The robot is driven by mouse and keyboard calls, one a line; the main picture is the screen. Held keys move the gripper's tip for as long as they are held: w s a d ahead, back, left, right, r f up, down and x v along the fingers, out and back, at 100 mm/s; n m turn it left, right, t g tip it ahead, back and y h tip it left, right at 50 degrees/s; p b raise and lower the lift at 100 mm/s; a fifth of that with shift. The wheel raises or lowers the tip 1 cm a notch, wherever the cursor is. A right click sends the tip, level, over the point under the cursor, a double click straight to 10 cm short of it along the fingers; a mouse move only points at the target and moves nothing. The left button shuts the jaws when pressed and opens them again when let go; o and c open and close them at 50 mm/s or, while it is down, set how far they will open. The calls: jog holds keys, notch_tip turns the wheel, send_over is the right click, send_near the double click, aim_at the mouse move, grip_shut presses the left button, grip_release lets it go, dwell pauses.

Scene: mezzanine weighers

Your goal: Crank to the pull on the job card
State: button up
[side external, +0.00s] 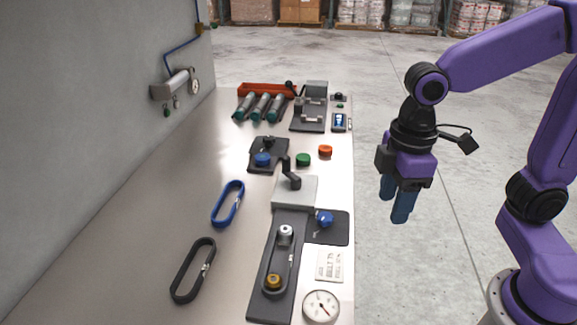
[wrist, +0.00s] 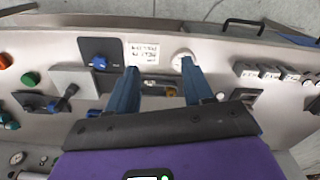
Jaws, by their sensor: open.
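The crank (side external: 291,174) is a black arm on a grey block (side external: 297,192) at the head of a dark track (side external: 262,258). A silver roller (side external: 285,232) and a brass roller (side external: 273,281) stand on the track, with a dark loop around them. The job card (side external: 329,266) lies beside the track; its writing is too small to read. A white dial (side external: 320,306) lies nearer. My gripper (side external: 396,203) is open and empty, off the bench's right edge. In the wrist view, the card (wrist: 145,52) and dial (wrist: 183,60) show beyond my gripper (wrist: 160,70); the crank (wrist: 66,98) is left.
A blue knob (side external: 325,219) sits on a dark plate beside the block. A blue loop (side external: 228,204) and a black loop (side external: 193,271) lie left. Green (side external: 303,159) and orange (side external: 325,150) knobs stand behind. A red tray (side external: 264,89) is at the back.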

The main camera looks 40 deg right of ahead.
jog(key=w+a+r, duration=0.2)
jog(key=w+a, duration=0.2)
jog(key=w, duration=0.6)
jog(key=m, duration=0.3)
send_over(287, 157)
notch_tip(287, 157, down, 17)
jog(key=shift+f, duration=0.1)
grip_shut()
